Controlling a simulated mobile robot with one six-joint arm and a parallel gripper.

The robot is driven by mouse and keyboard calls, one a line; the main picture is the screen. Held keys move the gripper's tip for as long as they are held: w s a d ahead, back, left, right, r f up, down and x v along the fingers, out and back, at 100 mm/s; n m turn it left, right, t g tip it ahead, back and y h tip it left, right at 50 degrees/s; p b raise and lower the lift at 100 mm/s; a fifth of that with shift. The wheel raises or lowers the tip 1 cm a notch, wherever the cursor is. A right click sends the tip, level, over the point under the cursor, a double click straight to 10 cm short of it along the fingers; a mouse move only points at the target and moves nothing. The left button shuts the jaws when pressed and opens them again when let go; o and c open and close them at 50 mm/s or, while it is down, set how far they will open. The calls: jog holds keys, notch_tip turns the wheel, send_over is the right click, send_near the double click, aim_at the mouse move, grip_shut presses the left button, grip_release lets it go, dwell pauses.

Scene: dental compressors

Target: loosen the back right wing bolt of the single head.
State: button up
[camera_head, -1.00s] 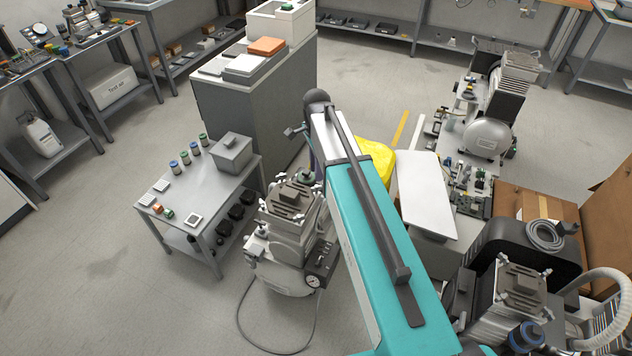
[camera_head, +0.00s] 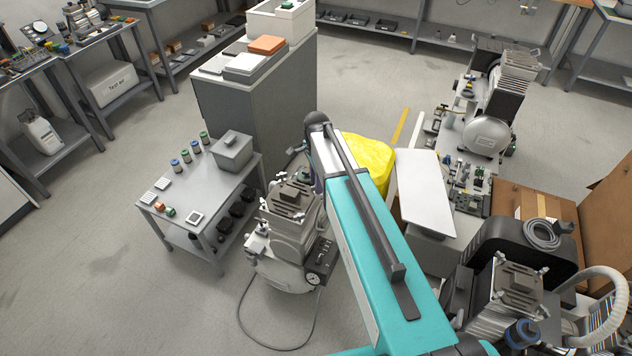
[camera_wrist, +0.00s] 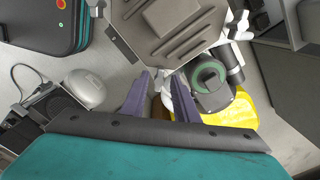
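The compressor (camera_head: 283,262) stands on the floor at mid-picture in the head view, with a grey ribbed head plate (camera_head: 290,198) on top and pale wing bolts at its corners. In the wrist view the head plate (camera_wrist: 170,25) fills the top middle, with a white wing bolt (camera_wrist: 238,22) at its right corner. My gripper (camera_wrist: 163,76) has two purple fingers, apart, just below the plate's lower edge. A white part, perhaps a wing bolt, shows between the fingertips by the right finger; I cannot tell if they touch. In the head view my arm hides most of the gripper.
A dark round part with a green ring (camera_wrist: 211,76) sits close right of the fingers. A yellow bag (camera_head: 370,160) lies behind my arm. A grey cart (camera_head: 190,205) stands left of the compressor, and another compressor (camera_head: 510,285) stands at right. The floor at left is clear.

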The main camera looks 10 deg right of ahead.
grip_shut()
jog(key=shift+a, duration=0.15)
